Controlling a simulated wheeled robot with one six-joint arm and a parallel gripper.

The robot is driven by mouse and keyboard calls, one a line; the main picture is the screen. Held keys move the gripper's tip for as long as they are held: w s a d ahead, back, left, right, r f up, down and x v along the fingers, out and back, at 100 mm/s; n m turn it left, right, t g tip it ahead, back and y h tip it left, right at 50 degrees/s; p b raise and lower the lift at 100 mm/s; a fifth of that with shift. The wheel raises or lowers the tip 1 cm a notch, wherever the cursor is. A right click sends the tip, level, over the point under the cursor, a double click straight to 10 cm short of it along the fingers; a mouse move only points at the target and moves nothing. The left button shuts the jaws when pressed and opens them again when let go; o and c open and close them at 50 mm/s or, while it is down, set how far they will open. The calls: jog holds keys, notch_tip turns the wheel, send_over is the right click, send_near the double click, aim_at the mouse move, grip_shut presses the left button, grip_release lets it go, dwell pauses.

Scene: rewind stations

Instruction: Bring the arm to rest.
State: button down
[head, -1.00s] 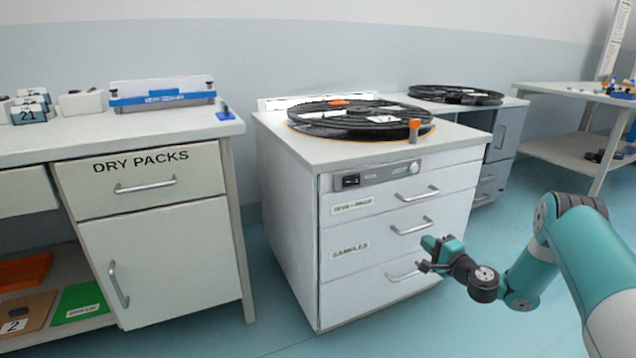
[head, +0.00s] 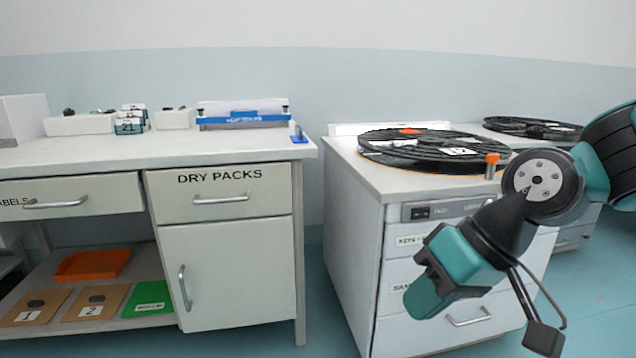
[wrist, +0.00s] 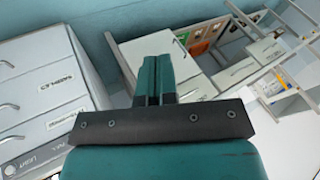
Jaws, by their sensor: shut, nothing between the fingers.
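My gripper (head: 432,283) is in front of the white drawer cabinet (head: 352,255) in the head view, hanging in the air to the right of the dry packs cabinet. In the wrist view the two teal fingers (wrist: 154,78) lie together, shut with nothing between them. My arm comes in from the right edge and is bent, with the wrist tilted down to the left. It hides part of the drawer fronts and their labels.
A black reel (head: 430,150) and an orange-capped post (head: 492,165) are on the drawer cabinet. The dry packs bench (head: 226,275) stands left, carrying a blue-and-white sealer (head: 243,114). Orange and green trays lie on its lower shelf. A floor gap separates bench and cabinet.

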jog(key=s+d+r+n+g+h+p, duration=0.1)
jog(key=s+d+r+n+h, duration=0.15)
jog(key=s, duration=0.85)
notch_tip(320, 180, up, 30)
jog(key=p, duration=3.1)
jog(key=shift+r+m+p, duration=0.2)
jog(key=shift+m+p, duration=0.1)
jog(key=shift+m, duration=0.05)
jog(key=shift+w, duration=0.1)
